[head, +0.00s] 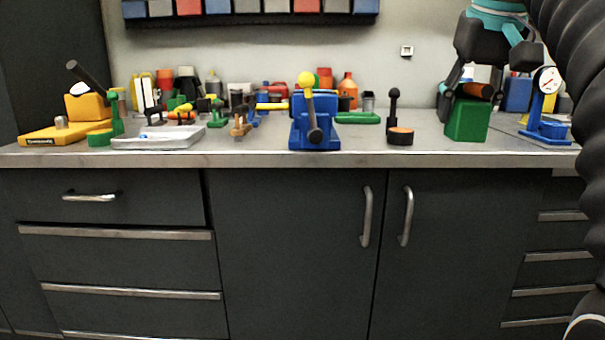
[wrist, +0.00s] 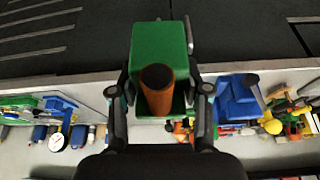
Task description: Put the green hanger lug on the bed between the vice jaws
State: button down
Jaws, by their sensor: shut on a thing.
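The green hanger lug (head: 467,121) appears as a green block with an orange, dark-ended cylinder across its top. It also shows in the wrist view (wrist: 158,48), between my fingers. My gripper (head: 462,92) is shut on it at the right of the bench; I cannot tell if its underside touches the bench top. The blue vice (head: 315,132) stands near the middle of the bench, left of my gripper, with a yellow ball and a dark handle in front. It also shows in the wrist view (wrist: 236,104). The bed between its jaws is hidden.
A dial gauge on a blue stand (head: 546,105) is close to the right of my gripper. A dark post on an orange-topped base (head: 400,135) stands between the vice and the lug. A pale tray (head: 158,137) and a yellow tool (head: 65,132) are at left. Several bottles line the back.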

jog(key=w+a+f, duration=0.2)
jog(key=w+f, duration=0.1)
jog(key=f, duration=2)
jog(key=w+a+f, duration=0.3)
jog(key=f, duration=1.9)
jog(key=w+a+f, duration=0.2)
jog(key=w+f, duration=0.1)
jog(key=f, duration=2)
jog(key=shift+a+f+n, duration=0.25)
jog(key=shift+f+n, duration=0.1)
jog(key=shift+n, duration=0.05)
